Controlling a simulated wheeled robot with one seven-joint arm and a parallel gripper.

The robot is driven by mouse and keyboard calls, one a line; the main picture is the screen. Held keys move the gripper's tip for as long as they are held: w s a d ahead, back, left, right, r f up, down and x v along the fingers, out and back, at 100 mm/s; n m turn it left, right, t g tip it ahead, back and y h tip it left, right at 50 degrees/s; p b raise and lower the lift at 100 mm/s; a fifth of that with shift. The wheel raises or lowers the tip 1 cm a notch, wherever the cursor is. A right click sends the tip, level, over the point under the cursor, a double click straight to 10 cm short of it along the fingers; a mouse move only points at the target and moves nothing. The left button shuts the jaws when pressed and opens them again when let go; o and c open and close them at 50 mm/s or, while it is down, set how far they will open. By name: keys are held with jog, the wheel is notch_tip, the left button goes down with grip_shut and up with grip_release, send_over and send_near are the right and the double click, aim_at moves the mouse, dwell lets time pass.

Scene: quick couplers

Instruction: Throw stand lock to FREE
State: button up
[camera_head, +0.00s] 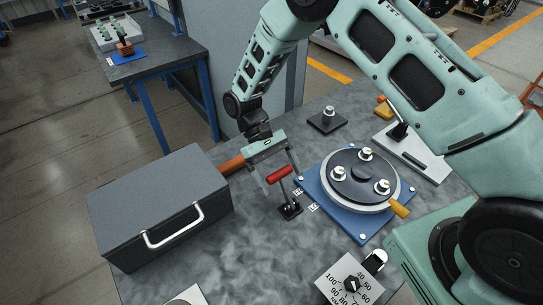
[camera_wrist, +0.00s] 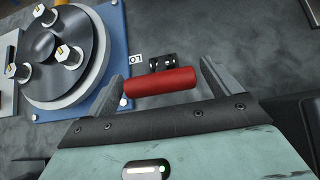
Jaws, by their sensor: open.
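The stand lock is a small lever with a red grip (camera_head: 279,175) on a black base (camera_head: 289,210), at the left of the blue stand (camera_head: 357,229). The lever stands up from the table, its grip raised above the base. My gripper (camera_head: 279,172) is open just above it, with a finger on each side of the red grip. In the wrist view the red grip (camera_wrist: 160,82) lies crosswise between the two open fingers. I cannot tell if either finger touches it.
The stand carries a round disc (camera_head: 361,172) with metal couplers and an orange handle (camera_head: 399,208). A grey box (camera_head: 160,205) with a white handle stands left. A numbered dial (camera_head: 350,283) is at the front. A black block (camera_head: 327,123) with one coupler stands behind.

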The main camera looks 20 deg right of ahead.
jog(key=b+v, duration=0.4)
jog(key=v, duration=1.3)
jog(key=shift+b, duration=0.35)
jog(key=shift+r, duration=0.1)
jog(key=s+a+r+n+t+y, duration=0.1)
jog(key=s+a+r+t, duration=0.15)
jog(key=s, duration=0.45)
jog(key=s+a+r+n+t+y, duration=0.1)
jog(key=s+a+r+n+t, duration=0.1)
jog(key=s+r, duration=0.35)
jog(key=s+d+f+t, duration=0.1)
jog(key=s+d+t, duration=0.1)
jog(key=s, duration=0.7)
jog(key=s+d+f+n+t+y, duration=0.1)
jog(key=s+d+f+t, duration=0.1)
jog(key=s, duration=0.7)
jog(key=shift+s+d+f+y, duration=0.2)
jog(key=shift+d+y, duration=0.1)
jog(key=shift+d, duration=0.25)
jog(key=shift+t, duration=0.25)
